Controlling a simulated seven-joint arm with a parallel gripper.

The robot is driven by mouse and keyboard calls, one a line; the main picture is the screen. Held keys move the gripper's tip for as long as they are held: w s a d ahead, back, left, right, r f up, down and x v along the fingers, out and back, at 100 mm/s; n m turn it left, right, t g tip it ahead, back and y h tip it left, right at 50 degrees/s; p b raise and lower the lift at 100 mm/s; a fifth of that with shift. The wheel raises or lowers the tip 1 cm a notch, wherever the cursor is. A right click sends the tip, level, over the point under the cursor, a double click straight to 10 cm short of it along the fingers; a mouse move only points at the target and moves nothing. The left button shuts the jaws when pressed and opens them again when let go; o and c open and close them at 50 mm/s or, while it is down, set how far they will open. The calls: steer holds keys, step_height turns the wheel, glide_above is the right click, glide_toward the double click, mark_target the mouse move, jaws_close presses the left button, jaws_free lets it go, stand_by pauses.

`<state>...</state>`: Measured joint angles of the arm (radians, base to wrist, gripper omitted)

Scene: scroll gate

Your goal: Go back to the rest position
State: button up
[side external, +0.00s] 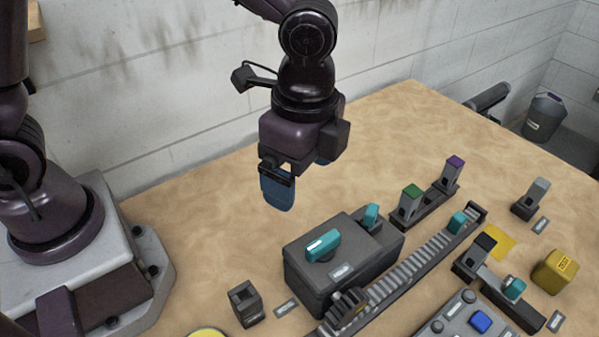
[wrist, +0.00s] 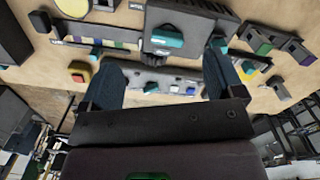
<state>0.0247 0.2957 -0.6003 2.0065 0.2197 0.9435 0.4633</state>
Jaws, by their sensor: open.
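My gripper (side external: 300,182) hangs in the air above the table, behind and above a dark grey gearbox. Its two blue fingers are apart with nothing between them. In the wrist view the spread fingers of my gripper (wrist: 163,62) frame part of the table. The gearbox (side external: 312,274) has a teal handle (side external: 322,245) on top and a second teal lever (side external: 371,216) behind it. The teal handle also shows in the wrist view (wrist: 168,37). A toothed rack (side external: 412,266) runs alongside the gearbox, with a teal block (side external: 457,222) near its far end.
Green-topped (side external: 411,202) and purple-topped (side external: 453,175) posts stand behind the rack. A yellow block (side external: 554,271), a grey post (side external: 530,199) and a button panel (side external: 470,320) stand to the right. A small dark holder (side external: 246,303) stands at the front. The table's back left is clear.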

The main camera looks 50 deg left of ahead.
steer(key=s+a+r+n+t, duration=0.3)
steer(key=s+a+r+n, duration=0.2)
steer(key=a, duration=0.4)
steer(key=s+a+r+n+t, duration=0.3)
steer(key=a+r+n, duration=0.3)
steer(key=a+n, duration=0.2)
steer(key=shift+s+a+r+n, duration=0.35)
steer(key=shift+s+n, duration=0.05)
steer(key=shift+s, duration=0.5)
